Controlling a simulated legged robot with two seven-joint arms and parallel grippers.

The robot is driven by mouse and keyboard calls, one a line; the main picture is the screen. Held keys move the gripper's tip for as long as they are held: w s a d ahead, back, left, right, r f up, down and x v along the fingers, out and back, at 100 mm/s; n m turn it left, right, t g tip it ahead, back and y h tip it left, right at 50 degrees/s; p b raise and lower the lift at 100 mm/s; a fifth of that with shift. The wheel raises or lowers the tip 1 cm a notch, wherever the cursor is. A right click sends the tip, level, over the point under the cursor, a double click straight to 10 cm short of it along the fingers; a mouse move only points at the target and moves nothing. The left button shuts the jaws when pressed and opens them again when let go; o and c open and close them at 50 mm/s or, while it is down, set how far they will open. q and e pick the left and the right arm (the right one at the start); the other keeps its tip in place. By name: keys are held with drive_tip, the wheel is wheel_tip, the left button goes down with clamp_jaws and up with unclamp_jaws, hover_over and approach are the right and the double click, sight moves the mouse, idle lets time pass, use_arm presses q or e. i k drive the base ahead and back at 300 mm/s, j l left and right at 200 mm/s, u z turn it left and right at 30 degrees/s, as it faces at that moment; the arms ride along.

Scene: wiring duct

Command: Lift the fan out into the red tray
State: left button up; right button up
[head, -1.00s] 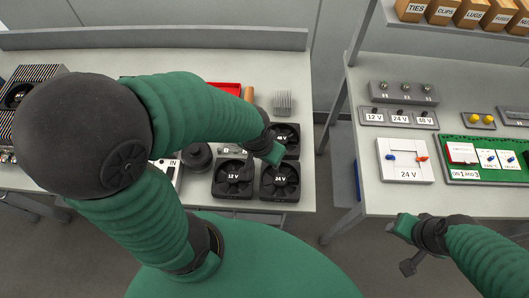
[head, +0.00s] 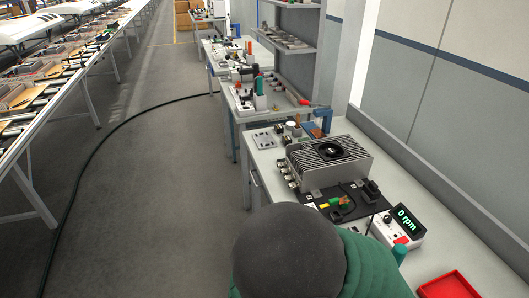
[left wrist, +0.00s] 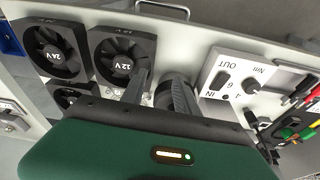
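In the head view, a black fan (head: 343,149) sits in the top of a grey finned housing (head: 305,172) on the bench. A red tray (head: 455,287) is cut off at the bottom right corner. My left gripper (left wrist: 160,92) shows only in the left wrist view. Its two dark fingers are apart with nothing visibly held, above the bench by a fan marked 12 V (left wrist: 120,55). A fan marked 24 V (left wrist: 55,50) is beside it, and a third fan is partly hidden behind my wrist. My right gripper is out of view.
A control box (head: 400,228) reading 0 rpm stands between the housing and the tray. A black pad (head: 345,207) with connectors lies before the housing. A white IN/OUT device (left wrist: 235,75) and a round black object are near my left gripper. More benches stand farther back.

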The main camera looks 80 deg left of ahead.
sight(326, 150)
drive_tip(key=u, duration=2)
drive_tip(key=i+j, duration=0.8)
drive_tip(key=i+j+z, duration=0.1)
drive_tip(key=i+j, duration=0.15)
drive_tip(key=i+j+z, duration=0.1)
drive_tip(key=j, duration=0.3)
drive_tip(key=i+j+z, duration=0.1)
drive_tip(key=i+j, duration=0.2)
drive_tip(key=i+j+z, duration=0.1)
drive_tip(key=j, duration=0.3)
drive_tip(key=i+j+z, duration=0.1)
drive_tip(key=i+j, duration=0.2)
drive_tip(key=i+j+z, duration=0.1)
drive_tip(key=j, duration=0.35)
drive_tip(key=i+j+z, duration=0.1)
drive_tip(key=j, duration=0.3)
drive_tip(key=i, duration=0.1)
